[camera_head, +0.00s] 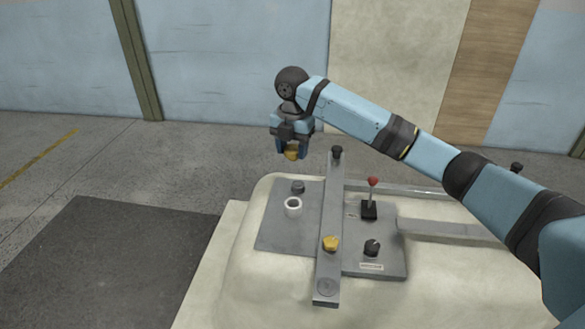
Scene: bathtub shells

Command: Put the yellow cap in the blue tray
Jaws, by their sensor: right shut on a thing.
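My right gripper (292,150) is shut on a small yellow cap (291,155). It holds the cap in the air above the back left of the grey panel, beyond the white ring. The fingers hide part of the cap. A second yellow piece, like a knob or cap (331,243), sits on the grey bar. No blue tray is in view. My left gripper is not in view.
The cream tub shell (238,262) carries a grey panel (277,228) with a white ring (293,207), black knobs (371,248) and a red-topped lever (372,183). A raised grey bar (328,280) crosses the panel. Floor at left, with a dark mat (100,265), is clear.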

